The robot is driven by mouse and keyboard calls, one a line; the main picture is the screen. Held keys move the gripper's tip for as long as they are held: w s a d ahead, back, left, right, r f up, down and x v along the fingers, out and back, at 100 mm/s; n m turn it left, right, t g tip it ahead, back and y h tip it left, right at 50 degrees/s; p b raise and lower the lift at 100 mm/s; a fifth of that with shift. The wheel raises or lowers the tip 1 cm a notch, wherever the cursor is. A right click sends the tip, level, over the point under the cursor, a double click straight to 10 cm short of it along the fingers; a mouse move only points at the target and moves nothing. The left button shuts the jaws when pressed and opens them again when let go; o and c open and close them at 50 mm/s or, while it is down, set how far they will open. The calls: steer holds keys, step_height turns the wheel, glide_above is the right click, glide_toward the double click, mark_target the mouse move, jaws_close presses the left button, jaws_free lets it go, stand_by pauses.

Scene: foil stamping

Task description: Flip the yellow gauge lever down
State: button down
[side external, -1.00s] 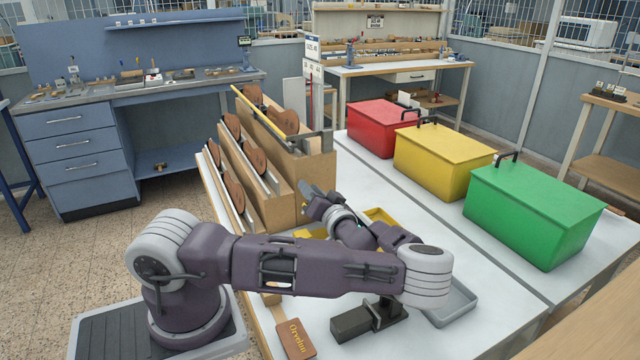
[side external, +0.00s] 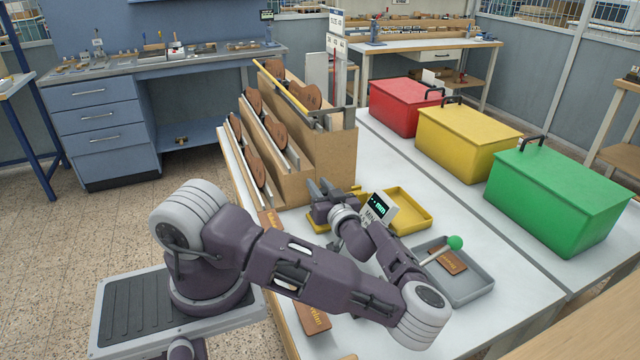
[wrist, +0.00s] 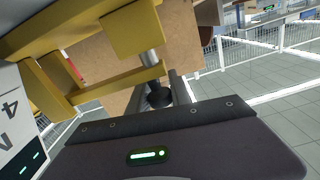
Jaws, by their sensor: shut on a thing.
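My gripper (side external: 326,190) is low beside the stepped wooden rack, and its jaws are shut. In the side view the yellow gauge (side external: 318,216) shows only in part behind the gripper and wrist. In the wrist view the yellow gauge lever (wrist: 112,88) runs as a bar up to my fingers (wrist: 158,88). A metal post and a dark round knob (wrist: 158,98) sit near the fingers. The exact contact is partly hidden. A white display box (side external: 380,208) with green digits stands just right of my wrist; part of it shows in the wrist view (wrist: 12,125).
The stepped rack (side external: 330,160) holds brown paddle-shaped pieces. A yellow tray (side external: 424,222) and a grey tray (side external: 480,288) lie to the right. A green knob (side external: 455,242) on a rod stands near a brown tag (side external: 452,262). Red, yellow and green boxes line the far side.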

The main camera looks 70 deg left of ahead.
steer(key=shift+s+f, duration=0.15)
steer(key=c, duration=1.2)
jaws_free()
steer(key=d, duration=0.3)
step_height(320, 180, up, 7)
steer(key=shift+r, duration=0.1)
